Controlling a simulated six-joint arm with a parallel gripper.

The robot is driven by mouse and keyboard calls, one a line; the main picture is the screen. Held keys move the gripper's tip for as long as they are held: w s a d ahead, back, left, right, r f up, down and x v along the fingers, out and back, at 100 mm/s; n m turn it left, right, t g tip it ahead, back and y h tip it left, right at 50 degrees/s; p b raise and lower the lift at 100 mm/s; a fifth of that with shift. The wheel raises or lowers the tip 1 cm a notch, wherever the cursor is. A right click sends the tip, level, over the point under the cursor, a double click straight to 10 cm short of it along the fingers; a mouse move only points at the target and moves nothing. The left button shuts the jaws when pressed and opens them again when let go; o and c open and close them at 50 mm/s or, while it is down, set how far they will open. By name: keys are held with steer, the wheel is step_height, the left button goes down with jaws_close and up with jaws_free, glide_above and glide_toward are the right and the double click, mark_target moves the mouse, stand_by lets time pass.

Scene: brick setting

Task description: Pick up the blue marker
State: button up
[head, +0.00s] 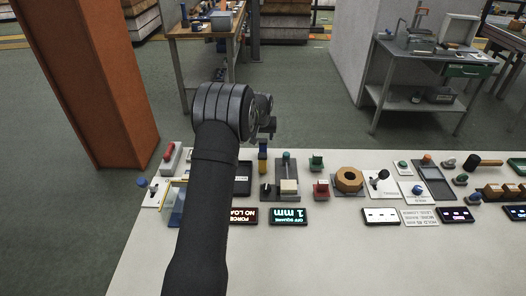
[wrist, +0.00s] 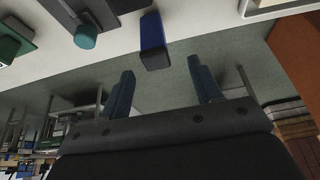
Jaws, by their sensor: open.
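A blue block-shaped piece with a dark end, which looks like the blue marker (wrist: 153,33), stands at the table's far edge in the wrist view. The piece appears ahead of the gap between the fingertips, apart from both fingers. My arm hides part of the table to its left.
A green-knobbed lever unit (head: 287,180) stands just right of the piece, with a green block (head: 316,161) and a red block (head: 321,189) beyond. A dark tray (head: 242,180) lies to the left. The pale table's front (head: 360,260) is clear.

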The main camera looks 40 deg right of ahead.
mark_target(263, 140)
steer(key=shift+s+d+x, duration=0.1)
steer(key=shift+x, duration=1.3)
steer(key=shift+s+d+x, duration=0.1)
steer(key=shift+d+x, duration=0.05)
steer(key=shift+x, duration=1.25)
steer(key=shift+r, duration=0.1)
steer(key=c, duration=1.1)
